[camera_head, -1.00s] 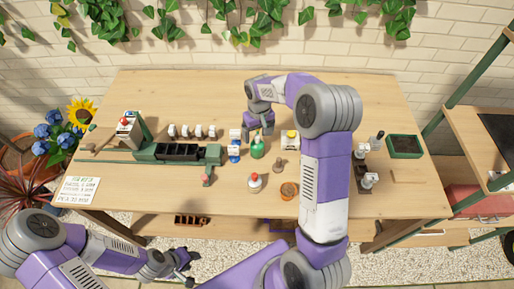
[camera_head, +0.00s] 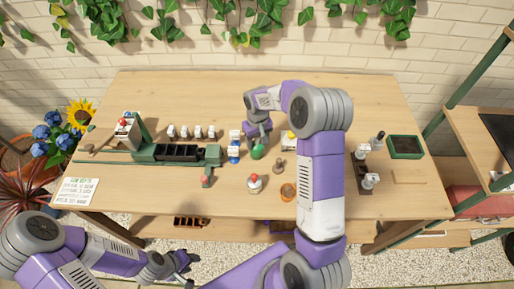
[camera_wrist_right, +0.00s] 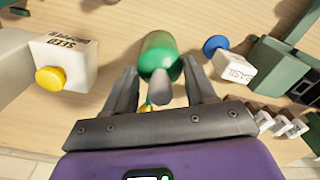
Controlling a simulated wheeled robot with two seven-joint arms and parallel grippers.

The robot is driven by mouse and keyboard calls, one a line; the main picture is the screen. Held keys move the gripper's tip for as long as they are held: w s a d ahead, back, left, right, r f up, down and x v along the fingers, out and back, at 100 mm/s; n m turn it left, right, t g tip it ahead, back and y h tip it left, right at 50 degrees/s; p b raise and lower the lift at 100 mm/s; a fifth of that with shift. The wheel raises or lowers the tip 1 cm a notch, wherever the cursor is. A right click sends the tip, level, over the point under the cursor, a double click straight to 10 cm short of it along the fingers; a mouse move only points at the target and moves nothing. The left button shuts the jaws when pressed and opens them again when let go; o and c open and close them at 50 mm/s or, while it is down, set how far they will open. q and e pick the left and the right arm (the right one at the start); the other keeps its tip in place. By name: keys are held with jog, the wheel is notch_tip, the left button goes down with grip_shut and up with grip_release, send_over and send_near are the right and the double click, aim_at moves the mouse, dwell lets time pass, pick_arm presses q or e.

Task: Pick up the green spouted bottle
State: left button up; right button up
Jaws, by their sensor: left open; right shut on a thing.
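The green spouted bottle (camera_head: 257,153) stands on the wooden table, right of the blue-and-white labelled item (camera_head: 234,152). My right gripper (camera_head: 257,138) is at the bottle from its far side and is shut on it. In the right wrist view the green bottle (camera_wrist_right: 158,48) sits between the two fingers of my right gripper (camera_wrist_right: 163,78), its grey spout pointing towards the palm. I cannot tell whether its base touches the table. My left gripper (camera_head: 187,262) is open and empty, low in front of the table.
A white seed box (camera_wrist_right: 62,62) with a yellow knob stands close to one side of the bottle. A green tray rack (camera_head: 145,153) is at left.

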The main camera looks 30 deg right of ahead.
grip_shut()
notch_tip(320, 180, up, 10)
jog(key=shift+r+p, duration=0.1)
jog(key=shift+p, duration=0.75)
